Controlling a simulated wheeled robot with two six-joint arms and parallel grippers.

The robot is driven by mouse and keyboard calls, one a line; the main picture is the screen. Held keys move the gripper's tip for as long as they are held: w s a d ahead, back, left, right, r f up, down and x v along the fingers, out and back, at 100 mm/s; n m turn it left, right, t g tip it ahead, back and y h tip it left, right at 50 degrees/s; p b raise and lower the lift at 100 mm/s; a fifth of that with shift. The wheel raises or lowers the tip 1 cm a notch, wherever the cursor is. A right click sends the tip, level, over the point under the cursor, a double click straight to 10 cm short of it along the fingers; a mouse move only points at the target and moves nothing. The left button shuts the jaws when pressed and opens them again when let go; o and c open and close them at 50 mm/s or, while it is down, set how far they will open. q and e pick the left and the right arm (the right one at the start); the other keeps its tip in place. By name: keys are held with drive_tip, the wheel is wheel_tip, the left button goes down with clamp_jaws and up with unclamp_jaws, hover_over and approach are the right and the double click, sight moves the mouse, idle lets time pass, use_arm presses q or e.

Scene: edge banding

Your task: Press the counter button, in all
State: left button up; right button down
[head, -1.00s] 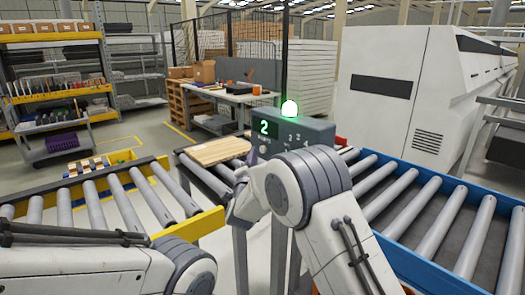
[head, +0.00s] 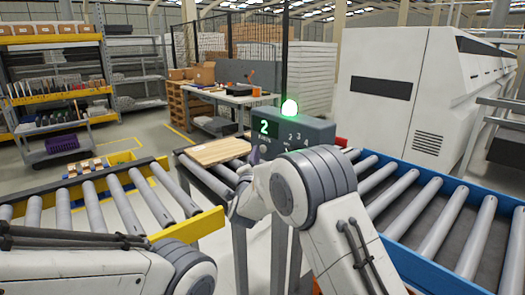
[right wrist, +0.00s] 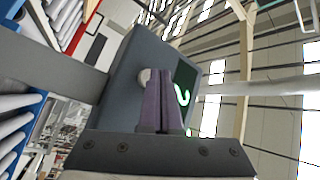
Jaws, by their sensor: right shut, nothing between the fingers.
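The counter is a grey box (head: 318,132) on a post, with a green "2" lit on its dark display and a lit green-white lamp (head: 289,107) on top. It also fills the middle of the right wrist view (right wrist: 125,85). A pale round button (right wrist: 144,76) stands out from its face there. My right gripper (right wrist: 162,72) has purple fingers shut together and empty, close in front of the box beside the button. I cannot tell whether they touch it. In the head view the right gripper (head: 255,154) is partly hidden by my right wrist. My left gripper is out of view.
A roller conveyor with a blue frame (head: 405,255) runs at the right, and one with a yellow end (head: 195,225) at the left. A large white machine (head: 405,60) stands behind.

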drive_tip(key=shift+w+d+b, duration=0.3)
drive_tip(key=shift+d, duration=0.15)
idle(0.6)
drive_tip(key=shift+a, duration=0.1)
drive_tip(key=shift+s+a+b, duration=0.4)
drive_tip(key=shift+s+a, duration=0.15)
drive_tip(key=shift+a, duration=0.1)
drive_tip(key=s+a, duration=0.1)
drive_tip(key=a, duration=0.1)
drive_tip(key=s+a+b, duration=0.1)
drive_tip(key=s+a, duration=0.1)
idle(0.5)
idle(0.4)
